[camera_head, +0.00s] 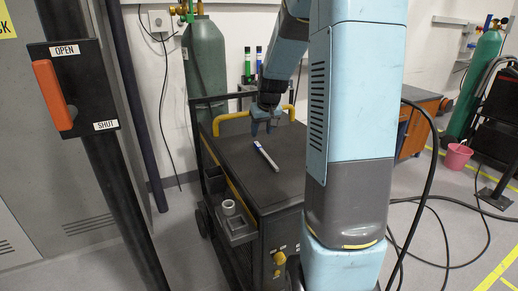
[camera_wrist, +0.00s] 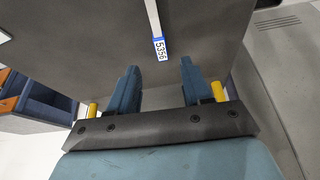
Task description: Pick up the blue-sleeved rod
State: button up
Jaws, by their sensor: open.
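A pale rod (camera_head: 266,157) lies flat on the dark top of the cart (camera_head: 240,165). A blue band is at its far end in the head view. In the wrist view, the rod (camera_wrist: 152,15) enters from the top edge and ends in a blue-edged label (camera_wrist: 159,48) with digits on it. My gripper (camera_head: 262,129) hangs over the cart top, just beyond the rod's blue end in the head view. In the wrist view, my gripper (camera_wrist: 158,72) is open and empty. The labelled end lies ahead of the gap between its fingers, not between them.
A small side tray (camera_head: 235,225) holds a grey ring. A green gas cylinder (camera_head: 205,60) stands behind. The cart top around the rod is clear.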

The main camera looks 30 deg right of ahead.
aim_at(259, 146)
jog(key=shift+s+x, duration=0.15)
jog(key=shift+x, duration=1.55)
jog(key=shift+s+x, duration=0.15)
jog(key=shift+x, duration=1.6)
jog(key=shift+a+f, duration=0.1)
grip_shut()
